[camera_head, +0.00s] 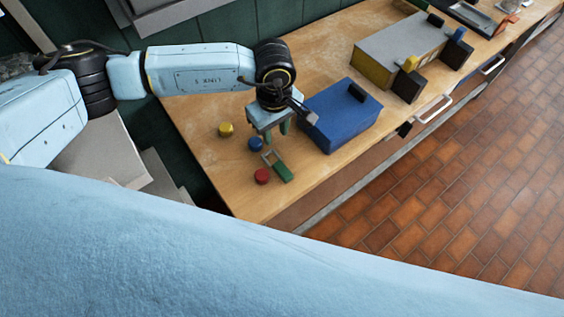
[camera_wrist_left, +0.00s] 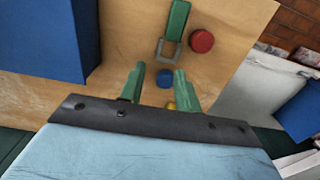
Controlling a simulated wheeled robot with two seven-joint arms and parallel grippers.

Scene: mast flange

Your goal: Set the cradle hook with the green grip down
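The cradle hook has a green grip (camera_head: 283,172) and a grey open frame (camera_head: 269,157). It appears to lie on the wooden table near its front corner, apart from my gripper. In the left wrist view its green grip (camera_wrist_left: 178,20) shows at the top, with the grey frame (camera_wrist_left: 167,48) just beyond my fingertips. My left gripper (camera_head: 277,134) is above the table, behind the hook and left of the blue box. My right gripper is not in view.
A red disc (camera_head: 262,176), a blue disc (camera_head: 256,144) and a yellow disc (camera_head: 226,130) stand around the hook. A blue box (camera_head: 335,120) with a black handle is close on the right. A grey and yellow box (camera_head: 385,60) stands farther along the table.

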